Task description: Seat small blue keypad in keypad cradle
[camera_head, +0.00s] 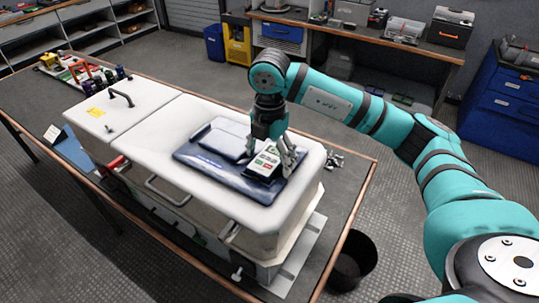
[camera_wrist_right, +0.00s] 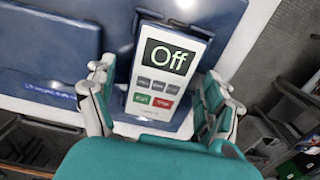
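The small keypad (camera_head: 264,162) has a pale face, a dark screen and several buttons. In the right wrist view the keypad (camera_wrist_right: 163,72) shows "Off", with a green and a red button. It lies on or just over the dark blue panel (camera_head: 203,163) on the white cabinet top. My right gripper (camera_head: 286,158) is over the keypad's right side, pointing down. In the wrist view its fingers (camera_wrist_right: 158,90) are spread on both sides of the keypad, with narrow gaps visible. My left gripper is out of view.
The white cabinet (camera_head: 160,125) stands on a long workbench (camera_head: 350,172). Small metal parts (camera_head: 334,160) lie to the right. A black bin (camera_head: 352,262) stands on the floor.

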